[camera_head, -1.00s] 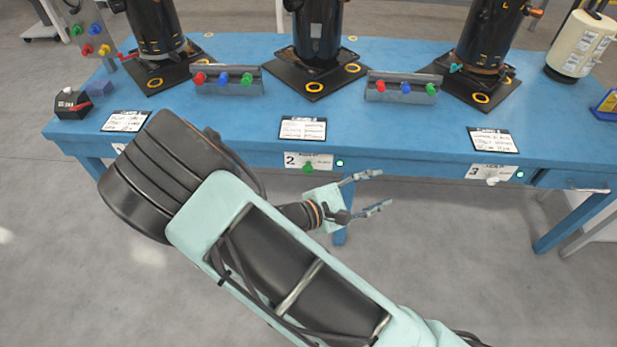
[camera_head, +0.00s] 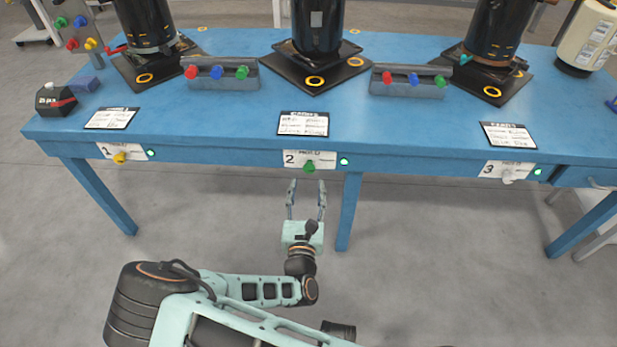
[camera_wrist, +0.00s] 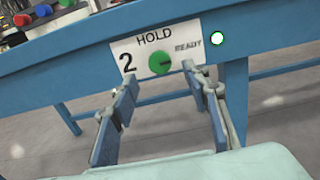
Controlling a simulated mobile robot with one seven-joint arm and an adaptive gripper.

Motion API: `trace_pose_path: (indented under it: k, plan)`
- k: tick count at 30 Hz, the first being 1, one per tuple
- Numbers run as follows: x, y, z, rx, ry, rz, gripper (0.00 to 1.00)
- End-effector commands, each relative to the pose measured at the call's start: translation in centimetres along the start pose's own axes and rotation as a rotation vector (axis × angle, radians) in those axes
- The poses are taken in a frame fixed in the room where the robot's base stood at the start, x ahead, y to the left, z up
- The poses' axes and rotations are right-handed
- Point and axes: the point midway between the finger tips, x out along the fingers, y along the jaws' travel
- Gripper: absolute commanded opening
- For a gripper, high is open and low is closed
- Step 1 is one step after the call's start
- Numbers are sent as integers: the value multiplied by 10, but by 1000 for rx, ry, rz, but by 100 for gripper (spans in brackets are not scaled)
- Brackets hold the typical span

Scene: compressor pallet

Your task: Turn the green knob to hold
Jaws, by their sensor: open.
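The green knob (camera_head: 309,166) sits on the white panel marked 2 (camera_head: 290,158) on the blue table's front edge. In the wrist view the green knob (camera_wrist: 160,62) shows a dark pointer line directed right, towards the word READY; the word HOLD stands above it on the white panel (camera_wrist: 125,48). My gripper (camera_head: 306,184) is open and empty, a little below and in front of the panel. In the wrist view its two fingers (camera_wrist: 160,78) stand either side of the knob, which is ahead of them and apart from them.
A lit green lamp (camera_head: 344,161) is right of the panel. A yellow knob (camera_head: 120,158) and a white knob (camera_head: 508,175) sit on panels 1 and 3. The blue table (camera_head: 220,125) carries black cylinders and button boxes. Open floor lies in front.

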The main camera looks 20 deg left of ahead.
Motion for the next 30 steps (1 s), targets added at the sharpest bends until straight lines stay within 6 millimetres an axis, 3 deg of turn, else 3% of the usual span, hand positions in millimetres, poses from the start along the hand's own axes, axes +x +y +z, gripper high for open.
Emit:
trace_pose_path:
  k: [3, 9, 20, 30]
  plan:
    - [22, -1, -2, 1, -1, -2, 43]
    - [45, -1, -1, 1, -1, -3, 43]
    - [50, -1, 0, 1, 1, -2, 43]
    - [50, -1, 0, 1, 0, -3, 7]
